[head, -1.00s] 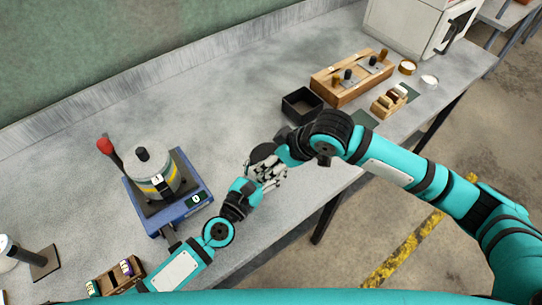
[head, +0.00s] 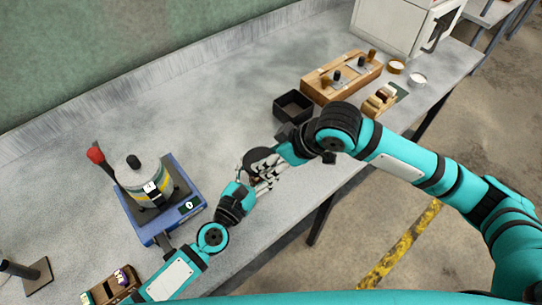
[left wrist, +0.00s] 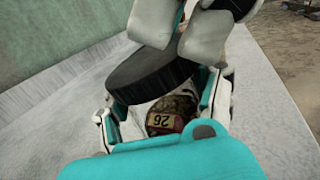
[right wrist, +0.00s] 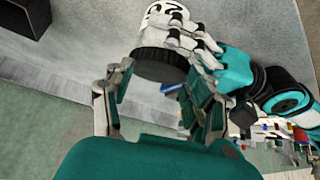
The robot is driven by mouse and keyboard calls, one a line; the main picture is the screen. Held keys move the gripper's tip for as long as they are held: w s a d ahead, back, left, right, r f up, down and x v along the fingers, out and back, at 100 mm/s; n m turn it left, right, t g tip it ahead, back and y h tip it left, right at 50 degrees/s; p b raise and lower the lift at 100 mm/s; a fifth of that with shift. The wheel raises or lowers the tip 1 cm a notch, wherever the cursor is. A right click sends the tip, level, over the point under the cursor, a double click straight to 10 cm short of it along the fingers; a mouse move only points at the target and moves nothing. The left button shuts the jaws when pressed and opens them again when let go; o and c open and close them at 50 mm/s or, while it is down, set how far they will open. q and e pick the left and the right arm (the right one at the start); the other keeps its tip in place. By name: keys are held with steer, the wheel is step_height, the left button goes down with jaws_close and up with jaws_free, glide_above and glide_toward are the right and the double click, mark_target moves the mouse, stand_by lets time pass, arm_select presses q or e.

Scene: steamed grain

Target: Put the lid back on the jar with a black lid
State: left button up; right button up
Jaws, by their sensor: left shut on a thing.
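A round black lid (head: 258,160) shows between my two grippers above the table. In the left wrist view the lid (left wrist: 150,80) is a tilted disc over a jar (left wrist: 168,118) with a red and yellow "26" label. The lid hides the jar's rim, so I cannot tell if it is seated. My left gripper (head: 262,176) is shut on the jar. My right gripper (head: 284,150) is at the lid's other side. In the right wrist view its fingers (right wrist: 158,82) lie on either side of the lid; I cannot tell if they grip it.
A blue scale (head: 160,222) with a metal canister (head: 140,178) stands at left. The table's front edge runs below my grippers.

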steer(key=c, duration=0.7)
steer(key=shift+w+d, duration=0.1)
arm_select(q)
steer(key=shift+s+d+r, duration=0.1)
steer(key=shift+s+d, duration=0.05)
arm_select(e)
steer(key=shift+w+d+f, duration=0.1)
steer(key=shift+f, duration=0.05)
steer(key=v, duration=0.4)
steer(key=shift+a, duration=0.25)
arm_select(q)
steer(key=o, duration=1.8)
steer(key=v, duration=1.2)
